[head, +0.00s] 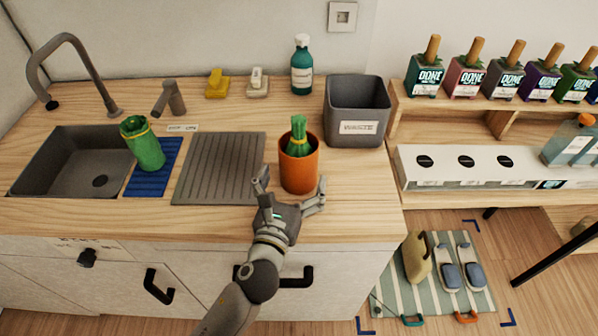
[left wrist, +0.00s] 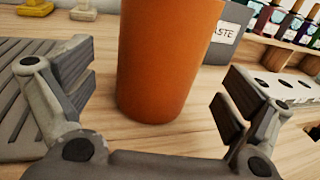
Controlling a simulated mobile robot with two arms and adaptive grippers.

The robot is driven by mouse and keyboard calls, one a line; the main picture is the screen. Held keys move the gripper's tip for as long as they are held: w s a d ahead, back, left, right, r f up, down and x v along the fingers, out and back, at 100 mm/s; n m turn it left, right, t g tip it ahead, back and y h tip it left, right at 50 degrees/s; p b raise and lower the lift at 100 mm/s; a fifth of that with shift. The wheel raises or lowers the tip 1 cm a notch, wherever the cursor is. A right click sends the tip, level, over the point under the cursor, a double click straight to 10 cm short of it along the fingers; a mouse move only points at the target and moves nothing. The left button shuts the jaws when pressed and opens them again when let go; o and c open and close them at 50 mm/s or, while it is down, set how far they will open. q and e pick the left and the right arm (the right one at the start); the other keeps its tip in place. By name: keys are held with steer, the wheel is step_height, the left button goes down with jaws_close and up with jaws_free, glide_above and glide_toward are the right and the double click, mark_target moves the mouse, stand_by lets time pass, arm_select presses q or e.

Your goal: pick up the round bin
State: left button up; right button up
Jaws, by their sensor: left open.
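The round bin (head: 299,170) is an orange cylinder standing upright on the wooden counter, with a green bundle (head: 298,135) sticking out of its top. In the left wrist view the bin (left wrist: 165,60) fills the middle; its base shows on the counter and its rim is out of frame. My left gripper (head: 290,192) is open at the near side of the bin. Its fingers stand left and right of the bin, with a gap visible on each side in the left wrist view. My right gripper is not in view.
A grey square bin labelled WASTE (head: 358,105) stands behind right. A ribbed grey drainboard (head: 220,165) lies close on the left, then a blue mat (head: 152,185) with a green roll (head: 143,145) and the sink (head: 75,165). Counter right of the round bin is clear.

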arm_select(q)
steer(key=x, duration=0.3)
steer(key=shift+w+r, duration=0.1)
steer(key=shift+w, duration=0.15)
steer(key=shift+w+d, duration=0.2)
steer(key=shift+w, duration=0.35)
steer(key=c, duration=1.3)
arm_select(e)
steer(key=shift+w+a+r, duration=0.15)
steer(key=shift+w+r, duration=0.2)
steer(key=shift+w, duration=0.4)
